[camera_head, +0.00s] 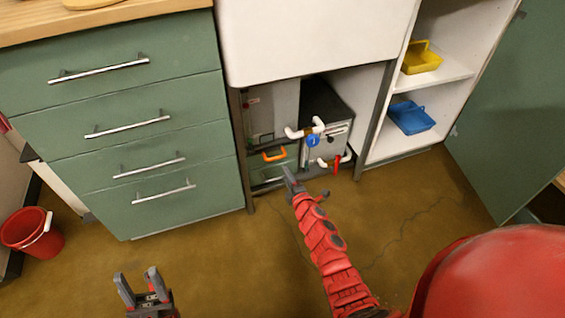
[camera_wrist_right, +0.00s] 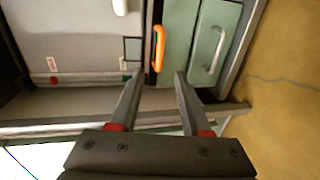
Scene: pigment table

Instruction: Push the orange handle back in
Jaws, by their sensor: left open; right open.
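The orange handle (camera_head: 274,155) is on the front of a small green unit low under the white sink cabinet, in the head view. In the right wrist view the orange handle (camera_wrist_right: 159,48) stands out beside a green panel. My right gripper (camera_head: 289,172) reaches in from the front, just right of and below the handle in the head view. Its fingers (camera_wrist_right: 160,78) are open and empty, with the handle beyond the fingertips and apart from them. My left gripper (camera_head: 138,284) is open and empty over the floor at the lower left.
White pipes with a blue valve (camera_head: 313,140) and a red lever (camera_head: 337,166) sit right of the handle. A green drawer unit (camera_head: 120,120) stands to the left. Shelves hold a yellow tray (camera_head: 421,58) and a blue tray (camera_head: 411,117). A red bucket (camera_head: 33,232) is far left.

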